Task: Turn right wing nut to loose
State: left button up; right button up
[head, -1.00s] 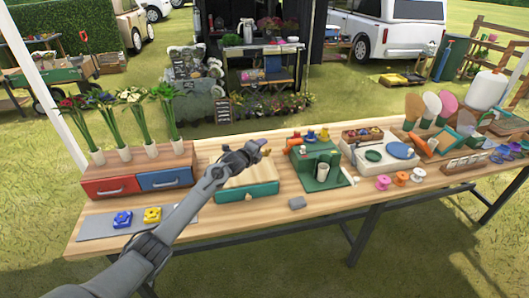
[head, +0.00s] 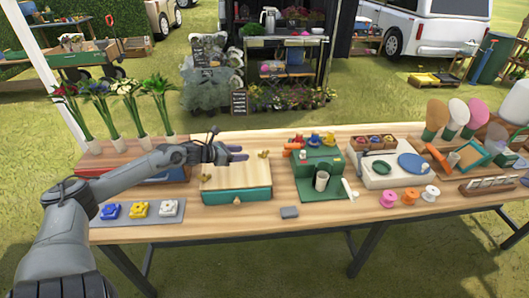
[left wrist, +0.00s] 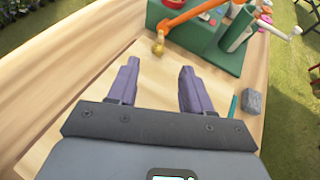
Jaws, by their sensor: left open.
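A low teal box with a pale wooden top (head: 222,181) stands on the table, left of centre. A small brass wing nut (head: 263,154) sits at the back right of its top; the brass piece also shows in the left wrist view (left wrist: 158,46). Another small brass piece (head: 207,178) is at the left of the top. My left gripper (head: 240,153) is open and empty over the back of the box, with its purple fingers pointing right toward the right wing nut. In the left wrist view the wing nut lies just beyond the fingertips (left wrist: 160,67), between their lines. My right gripper is out of view.
A green stand with an orange handle (head: 318,170) is close on the right. A grey block (head: 289,212) lies in front. Blue, yellow and white pieces rest on a grey mat (head: 125,217) at left, below flower vases. The front table strip is mostly clear.

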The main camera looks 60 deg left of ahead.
aim_at(260, 153)
pick_arm(q)
jog(key=shift+b+x, duration=1.05)
jog(key=shift+x, duration=0.25)
jog(key=shift+b+x, duration=0.95)
jog(key=shift+x, duration=0.5)
jog(key=shift+b+x, duration=0.65)
jog(key=shift+x, duration=0.65)
jog(key=shift+b+x, duration=0.35)
jog(key=shift+x, duration=0.7)
jog(key=shift+f, duration=0.15)
jog(key=shift+c, duration=0.2)
grip_shut()
